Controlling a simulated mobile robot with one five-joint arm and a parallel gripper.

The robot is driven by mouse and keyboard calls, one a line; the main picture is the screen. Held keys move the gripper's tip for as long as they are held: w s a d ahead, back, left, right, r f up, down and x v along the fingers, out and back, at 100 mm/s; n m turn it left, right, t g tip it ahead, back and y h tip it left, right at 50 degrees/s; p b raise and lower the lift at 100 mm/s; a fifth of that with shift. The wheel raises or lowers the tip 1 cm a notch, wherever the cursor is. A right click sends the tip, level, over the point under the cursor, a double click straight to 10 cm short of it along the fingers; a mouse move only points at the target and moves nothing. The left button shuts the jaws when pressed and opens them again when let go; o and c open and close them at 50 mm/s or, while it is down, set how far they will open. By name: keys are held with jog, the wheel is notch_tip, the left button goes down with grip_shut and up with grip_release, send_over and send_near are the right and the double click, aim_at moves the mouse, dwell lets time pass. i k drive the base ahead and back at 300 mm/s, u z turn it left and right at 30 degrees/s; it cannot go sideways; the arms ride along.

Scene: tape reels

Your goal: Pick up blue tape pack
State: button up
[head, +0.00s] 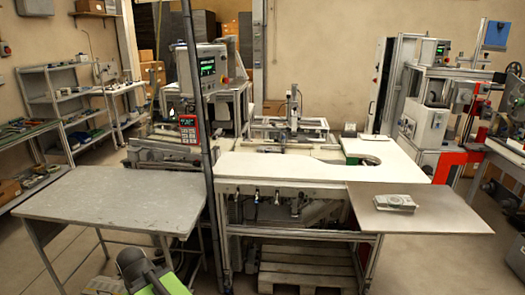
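No pack that is clearly blue shows in the head view. A small pale grey and white pack (397,202) lies flat on the brown-grey side table (455,222) at the right. Round shapes seem to show on its top, but it is too small to tell whether it is the tape pack.
A white worktop (300,170) adjoins the side table on its left. A bare grey table (105,200) stands at the left, with a dark post (203,130) beside it. A wooden pallet (305,268) lies under the worktop. Machines (430,110) stand behind at the right.

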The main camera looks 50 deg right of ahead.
aim_at(267, 149)
jog(key=z, duration=1.45)
